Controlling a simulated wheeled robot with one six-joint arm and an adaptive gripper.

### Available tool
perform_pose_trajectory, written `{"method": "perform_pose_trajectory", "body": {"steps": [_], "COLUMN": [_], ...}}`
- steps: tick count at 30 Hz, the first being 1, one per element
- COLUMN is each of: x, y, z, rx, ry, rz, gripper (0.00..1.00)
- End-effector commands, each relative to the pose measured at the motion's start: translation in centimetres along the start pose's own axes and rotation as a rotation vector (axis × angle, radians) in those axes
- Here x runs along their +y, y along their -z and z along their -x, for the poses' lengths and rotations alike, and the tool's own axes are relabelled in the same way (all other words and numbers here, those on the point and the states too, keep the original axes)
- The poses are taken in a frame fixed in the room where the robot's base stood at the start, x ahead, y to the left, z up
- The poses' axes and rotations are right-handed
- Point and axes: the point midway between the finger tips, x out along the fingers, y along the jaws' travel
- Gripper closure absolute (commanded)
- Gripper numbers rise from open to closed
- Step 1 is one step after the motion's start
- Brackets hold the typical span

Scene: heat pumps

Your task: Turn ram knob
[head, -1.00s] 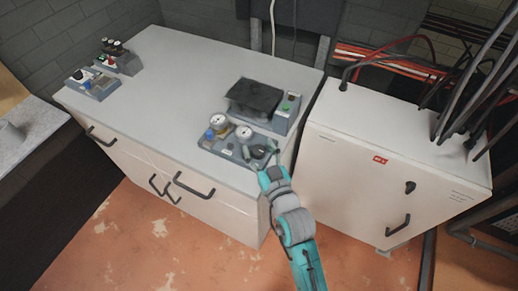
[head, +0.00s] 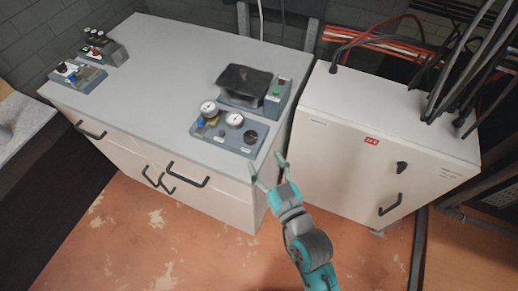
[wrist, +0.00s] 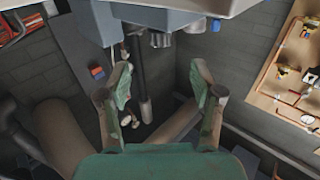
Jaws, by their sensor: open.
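A grey control panel (head: 222,143) sits at the right front corner of the white cabinet top. It carries two round gauges, a blue knob (head: 200,122) and a dark round knob (head: 251,136) at its right end. The labels are too small to read, so I cannot tell which knob is the ram knob. My gripper (head: 267,163) is open and empty, beside the cabinet's right front edge, apart from the panel. In the wrist view my gripper's spread fingers (wrist: 163,88) have nothing between them, and a grey unit with dark knobs (wrist: 160,39) shows at the top.
Two small control boxes (head: 80,75) are at the cabinet's far left. A white electrical cabinet (head: 345,125) with black cables stands to the right, with a narrow gap between. Open floor lies in front.

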Motion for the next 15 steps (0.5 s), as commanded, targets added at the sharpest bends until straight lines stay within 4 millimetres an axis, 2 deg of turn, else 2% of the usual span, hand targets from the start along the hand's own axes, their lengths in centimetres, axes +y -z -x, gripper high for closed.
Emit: {"method": "perform_pose_trajectory", "body": {"steps": [6, 15], "x": [0.0, 0.0], "y": [0.0, 0.0], "z": [2.0, 2.4], "rx": [0.000, 0.000], "ry": [0.000, 0.000], "rz": [0.000, 0.002], "gripper": [0.34, 0.34]}}
